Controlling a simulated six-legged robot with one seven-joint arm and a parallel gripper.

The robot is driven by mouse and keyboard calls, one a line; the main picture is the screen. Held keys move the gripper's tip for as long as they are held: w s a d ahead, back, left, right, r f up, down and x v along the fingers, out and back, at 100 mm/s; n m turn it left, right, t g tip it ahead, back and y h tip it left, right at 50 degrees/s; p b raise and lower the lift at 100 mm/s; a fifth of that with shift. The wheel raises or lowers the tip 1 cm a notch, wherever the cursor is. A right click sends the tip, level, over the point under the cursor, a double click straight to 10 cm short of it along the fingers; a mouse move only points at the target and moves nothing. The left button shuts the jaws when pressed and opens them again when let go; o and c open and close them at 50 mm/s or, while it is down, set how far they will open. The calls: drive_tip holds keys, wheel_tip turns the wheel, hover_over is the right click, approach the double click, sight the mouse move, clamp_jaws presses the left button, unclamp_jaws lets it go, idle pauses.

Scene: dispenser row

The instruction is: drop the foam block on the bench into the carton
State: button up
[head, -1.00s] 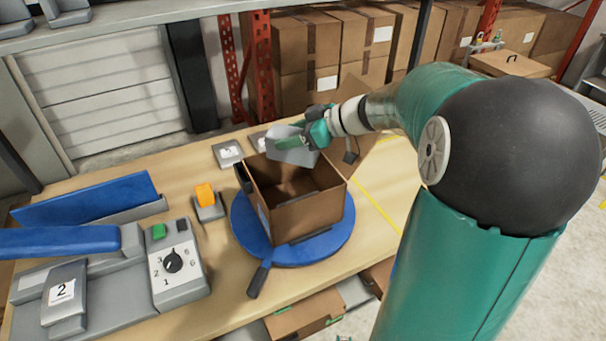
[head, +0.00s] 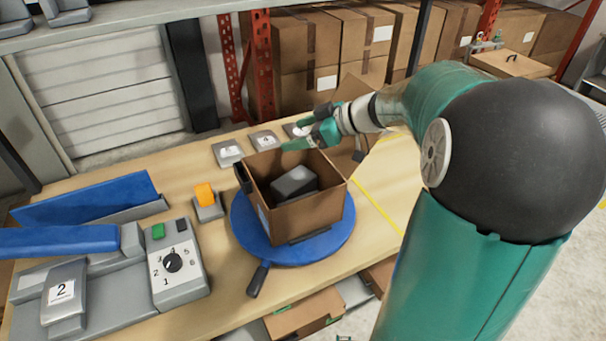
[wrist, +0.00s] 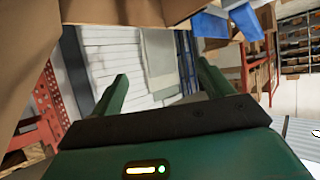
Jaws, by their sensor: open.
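The grey foam block (head: 294,181) lies inside the open brown carton (head: 307,217), tilted a little, below the rim. The carton stands on a round blue turntable (head: 250,238) on the bench. My gripper (head: 302,143) is above the carton's far edge, apart from the block. In the wrist view my gripper (wrist: 162,90) shows its two green fingers spread wide with nothing between them. The carton's brown cardboard (wrist: 125,12) fills the top of that view; the block is not seen there.
Left of the turntable are an orange switch (head: 205,194) and a grey control box with a dial (head: 175,264). Several grey buttons (head: 228,151) line the bench behind the carton. A dark handle (head: 259,279) sticks out from the turntable at the front.

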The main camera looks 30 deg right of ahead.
drive_tip(key=v, duration=1.1)
drive_tip(key=shift+s, duration=0.15)
drive_tip(key=shift+d, duration=0.1)
drive_tip(key=s+a+f+m+g+h, duration=0.1)
drive_tip(key=s+a+g, duration=0.1)
drive_tip(key=a, duration=0.4)
drive_tip(key=s+a+f+m+g+h, duration=0.2)
drive_tip(key=s+a, duration=0.1)
drive_tip(key=a, duration=0.3)
drive_tip(key=s+a+f+m+t+h, duration=0.1)
drive_tip(key=s+a+f+m+h, duration=0.2)
drive_tip(key=s, duration=0.7)
drive_tip(key=a+m+h, duration=0.2)
drive_tip(key=a+m, duration=0.1)
drive_tip(key=a, duration=0.1)
drive_tip(key=shift+s+h, duration=0.3)
drive_tip(key=shift+a+f, duration=0.1)
